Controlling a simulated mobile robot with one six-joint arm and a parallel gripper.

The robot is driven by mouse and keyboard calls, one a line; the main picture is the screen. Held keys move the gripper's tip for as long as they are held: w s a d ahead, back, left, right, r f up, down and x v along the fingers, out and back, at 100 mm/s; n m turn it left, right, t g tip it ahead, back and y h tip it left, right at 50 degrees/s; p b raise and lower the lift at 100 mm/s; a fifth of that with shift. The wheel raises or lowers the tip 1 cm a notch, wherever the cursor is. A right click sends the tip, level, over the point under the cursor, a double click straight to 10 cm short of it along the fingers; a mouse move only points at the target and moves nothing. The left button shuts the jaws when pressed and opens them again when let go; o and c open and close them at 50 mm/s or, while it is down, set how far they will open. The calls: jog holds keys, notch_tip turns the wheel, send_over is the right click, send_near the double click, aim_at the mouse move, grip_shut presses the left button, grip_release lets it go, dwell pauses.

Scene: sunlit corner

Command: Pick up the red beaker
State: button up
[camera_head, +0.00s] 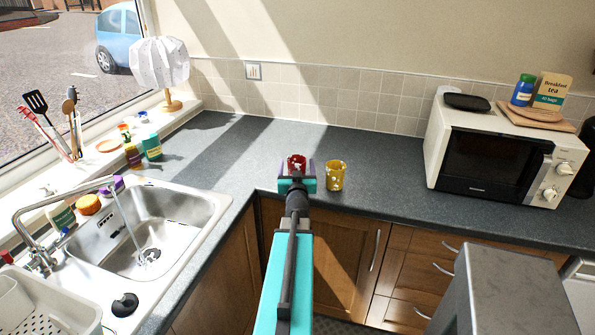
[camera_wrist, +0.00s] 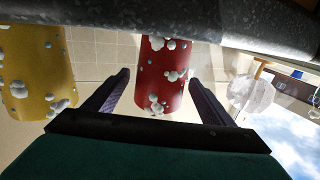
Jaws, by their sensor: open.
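The red beaker (camera_head: 297,163), spotted with pale round bumps, stands on the dark worktop near the front edge of the corner. My gripper (camera_head: 297,173) is open right in front of it. In the wrist view, which is upside down, the red beaker (camera_wrist: 160,75) shows between the two purple fingers of my gripper (camera_wrist: 159,78), with a gap on each side. I cannot tell how deep it sits between them. The beaker's near lower part is hidden by my gripper in the head view.
A similar yellow beaker (camera_head: 336,175) stands close on the right; it also shows in the wrist view (camera_wrist: 38,80). A sink (camera_head: 180,205) with a tap is at left. A microwave (camera_head: 500,150) stands at right. The worktop behind the beakers is clear.

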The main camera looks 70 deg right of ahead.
aim_at(296, 160)
jog(key=shift+p+x, duration=0.8)
jog(key=shift+x, duration=1.35)
jog(key=c, duration=1.2)
jog(key=shift+o, duration=0.2)
jog(key=shift+r, duration=0.1)
